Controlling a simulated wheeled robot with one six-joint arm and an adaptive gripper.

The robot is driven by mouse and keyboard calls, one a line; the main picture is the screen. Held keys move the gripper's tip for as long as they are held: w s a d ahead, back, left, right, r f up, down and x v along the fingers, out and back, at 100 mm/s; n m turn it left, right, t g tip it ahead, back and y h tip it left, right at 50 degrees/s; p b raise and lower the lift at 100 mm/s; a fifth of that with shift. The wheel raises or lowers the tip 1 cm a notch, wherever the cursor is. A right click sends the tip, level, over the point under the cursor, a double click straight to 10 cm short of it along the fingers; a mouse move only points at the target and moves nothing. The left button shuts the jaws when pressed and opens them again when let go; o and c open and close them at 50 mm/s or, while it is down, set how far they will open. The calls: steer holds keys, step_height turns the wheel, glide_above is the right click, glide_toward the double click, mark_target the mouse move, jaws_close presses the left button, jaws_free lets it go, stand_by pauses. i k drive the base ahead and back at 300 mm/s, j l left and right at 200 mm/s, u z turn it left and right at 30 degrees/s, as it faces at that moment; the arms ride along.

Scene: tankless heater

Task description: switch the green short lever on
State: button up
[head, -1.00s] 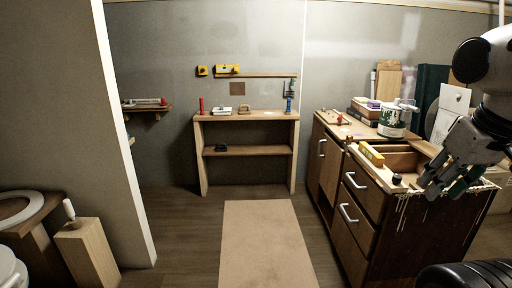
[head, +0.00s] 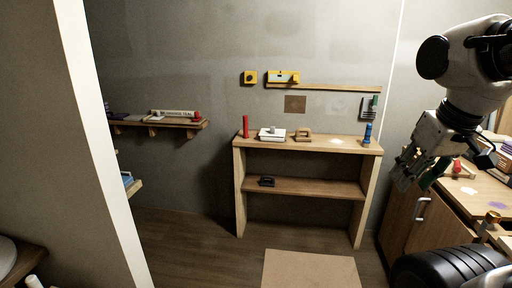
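I cannot make out a green short lever for certain. A small green item (head: 374,102) hangs at a dark rack on the back wall, too small to identify. My gripper (head: 414,172) is at the right, in front of the right-hand cabinet. Its fingers look spread apart, with nothing clearly between them. A dark green part shows at one finger; I cannot tell what it is. My gripper is well apart from the back wall and touches nothing that I can see.
A wooden shelf unit (head: 314,187) stands at the back wall with small items on it. A wall shelf (head: 160,123) is at the left, behind a partition edge (head: 103,150). A brown cabinet (head: 402,207) stands at the right. The floor mat (head: 308,271) and floor ahead are clear.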

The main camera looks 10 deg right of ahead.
mark_target(373, 107)
steer(key=i+j+z, duration=0.2)
steer(key=i, duration=0.25)
steer(key=i+z, duration=0.25)
steer(key=i, duration=0.25)
steer(key=i+j+z, duration=0.2)
steer(key=i, duration=0.25)
steer(key=i+j+z, duration=0.7)
steer(key=j, duration=0.15)
steer(key=i+j+z, duration=0.35)
steer(key=j, duration=0.15)
steer(key=k, duration=0.1)
